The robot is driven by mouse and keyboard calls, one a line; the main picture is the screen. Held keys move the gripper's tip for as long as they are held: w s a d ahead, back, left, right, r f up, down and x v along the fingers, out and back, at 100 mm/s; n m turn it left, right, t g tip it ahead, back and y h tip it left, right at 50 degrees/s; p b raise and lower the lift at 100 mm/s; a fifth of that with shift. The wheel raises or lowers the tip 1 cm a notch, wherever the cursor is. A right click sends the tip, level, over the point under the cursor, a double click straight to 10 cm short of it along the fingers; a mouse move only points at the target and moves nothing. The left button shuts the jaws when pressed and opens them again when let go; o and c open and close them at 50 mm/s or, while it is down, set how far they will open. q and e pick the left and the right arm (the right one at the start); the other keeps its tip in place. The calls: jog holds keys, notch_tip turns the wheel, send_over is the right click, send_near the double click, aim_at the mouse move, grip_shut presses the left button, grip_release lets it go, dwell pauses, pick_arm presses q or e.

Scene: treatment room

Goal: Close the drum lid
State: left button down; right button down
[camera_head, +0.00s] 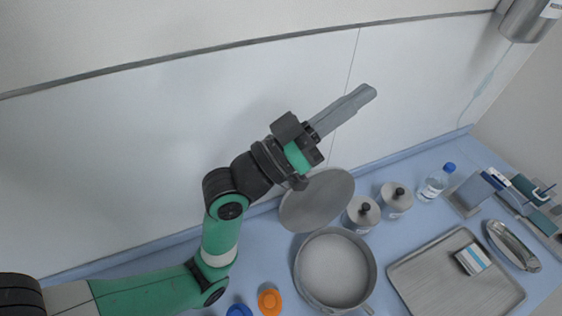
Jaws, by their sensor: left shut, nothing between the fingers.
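The metal drum (335,270) stands on the blue counter with its round mouth facing up. Its round lid (318,199) is open, tilted up at the back of the drum against the wall side. My left gripper (368,93) is shut and empty, raised above and behind the lid and pointing up and to the right. It is apart from the lid. My right gripper is not in view.
A capped bottle (435,182), a metal tray (455,285) with a small box (472,259), and a kidney dish (513,245) are further right. Orange (269,301) and blue (239,310) items lie left of the drum.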

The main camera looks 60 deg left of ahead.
aim_at(313, 195)
pick_arm(q)
jog(key=s+a+f+n+g+y+p, duration=0.2)
jog(key=s+a+f+n+p, duration=0.15)
jog(key=s+f+n, duration=0.35)
jog(key=s+a+f+n+g+y+p, duration=0.2)
jog(key=a+f+n+p, duration=0.15)
jog(key=f+n, duration=0.4)
jog(key=s+a+f+n+g+y+p, duration=0.1)
jog(key=s+a+f+n+p, duration=0.3)
jog(key=f, duration=0.5)
jog(key=w+d+p, duration=0.3)
jog(key=w, duration=0.5)
jog(key=shift+w+d, duration=0.2)
jog(key=shift+w, duration=0.05)
jog(key=shift+r, duration=0.1)
